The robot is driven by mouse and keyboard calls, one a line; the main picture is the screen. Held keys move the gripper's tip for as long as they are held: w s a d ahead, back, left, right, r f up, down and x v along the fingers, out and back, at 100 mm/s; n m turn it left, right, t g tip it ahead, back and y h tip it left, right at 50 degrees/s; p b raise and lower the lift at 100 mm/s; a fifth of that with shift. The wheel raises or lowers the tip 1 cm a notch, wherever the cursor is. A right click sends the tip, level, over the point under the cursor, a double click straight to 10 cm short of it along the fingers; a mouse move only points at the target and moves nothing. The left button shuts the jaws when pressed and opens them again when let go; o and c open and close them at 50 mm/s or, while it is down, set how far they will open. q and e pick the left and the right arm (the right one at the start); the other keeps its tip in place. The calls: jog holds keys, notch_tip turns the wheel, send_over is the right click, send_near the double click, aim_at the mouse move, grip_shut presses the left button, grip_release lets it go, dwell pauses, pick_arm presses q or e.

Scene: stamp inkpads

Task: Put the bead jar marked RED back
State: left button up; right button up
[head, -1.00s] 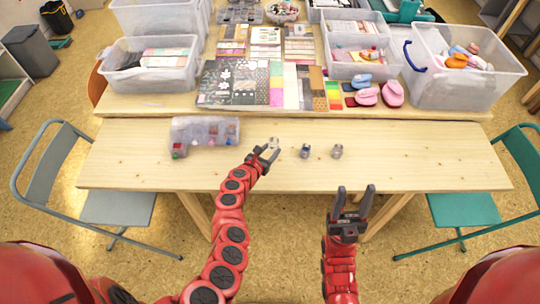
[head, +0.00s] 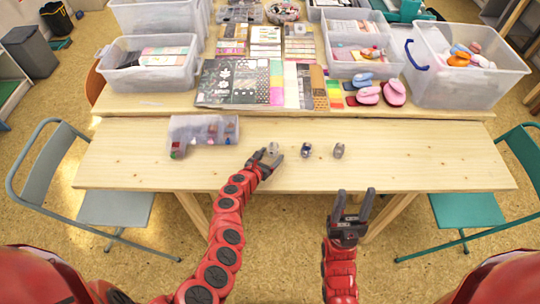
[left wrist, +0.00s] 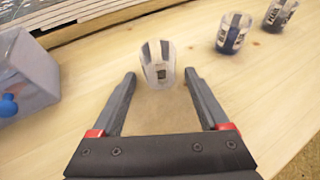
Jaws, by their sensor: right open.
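Three small clear jars stand on the front table: a left one (head: 273,148), a middle one (head: 306,150) and a right one (head: 339,151). Their markings are too small or blurred to read. In the left wrist view, the nearest jar (left wrist: 158,66) is upright with dark stripes, and the others (left wrist: 233,33) (left wrist: 279,14) stand further right. My left gripper (head: 271,155) is open; its fingers (left wrist: 160,74) lie either side of the nearest jar, at their tips, with gaps. My right gripper (head: 353,191) is open and empty before the table's front edge.
A clear compartmented holder (head: 203,130) with small coloured items lies left of the jars; its corner shows in the left wrist view (left wrist: 25,65). Bins, papers and pink stampers (head: 368,95) fill the back table. The front table's right side (head: 430,155) is clear.

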pick_arm(q)
jog(key=shift+r, duration=0.1)
jog(key=shift+r+p, duration=0.25)
jog(key=shift+p, duration=0.1)
jog(key=shift+s+a+r, duration=0.1)
jog(key=shift+s, duration=0.1)
jog(key=v, duration=0.9)
jog(key=shift+s+a+p, duration=0.15)
jog(key=shift+s+p, duration=0.1)
jog(key=shift+p, duration=0.1)
jog(key=shift+v, duration=0.95)
